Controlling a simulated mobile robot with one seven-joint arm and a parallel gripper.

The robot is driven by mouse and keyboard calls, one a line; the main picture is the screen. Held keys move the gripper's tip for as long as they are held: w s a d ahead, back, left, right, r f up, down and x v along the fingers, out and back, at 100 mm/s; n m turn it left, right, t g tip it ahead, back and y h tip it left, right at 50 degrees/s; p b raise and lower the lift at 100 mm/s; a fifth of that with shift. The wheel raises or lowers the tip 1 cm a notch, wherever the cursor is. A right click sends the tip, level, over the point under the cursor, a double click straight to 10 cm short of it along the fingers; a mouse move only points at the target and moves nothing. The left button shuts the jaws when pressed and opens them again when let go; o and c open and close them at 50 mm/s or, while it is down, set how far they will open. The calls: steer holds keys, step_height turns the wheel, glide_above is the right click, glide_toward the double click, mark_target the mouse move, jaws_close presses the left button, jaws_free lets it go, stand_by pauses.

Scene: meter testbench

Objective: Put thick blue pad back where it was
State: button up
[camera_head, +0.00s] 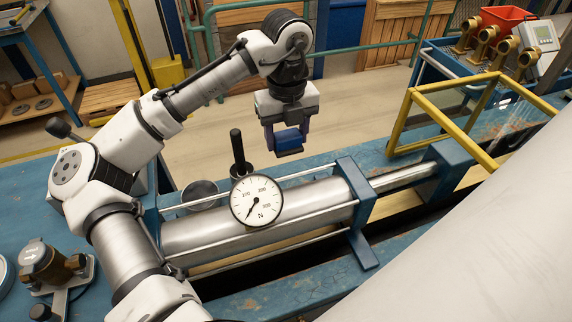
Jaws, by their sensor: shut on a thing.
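My gripper (289,146) points down above the far edge of the blue bench. It is shut on a thick blue pad (288,139), which sits between the fingers. The pad is in the air, apart from the bench and from the cylinder below it. The fingers hide part of the pad.
A steel cylinder (310,205) with tie rods and a round dial gauge (256,200) lies along the blue bench (225,308). A black upright handle (237,150) stands left of my gripper. A yellow frame (403,121) stands to the right. The bench's far edge is close below.

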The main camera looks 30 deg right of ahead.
step_height(320, 180, down, 10)
steer(key=shift+f+p, duration=0.1)
steer(key=shift+p, duration=0.6)
steer(key=o, duration=1)
steer(key=shift+c, duration=0.2)
step_height(320, 180, up, 12)
steer(key=b, duration=0.2)
steer(key=shift+b, duration=0.35)
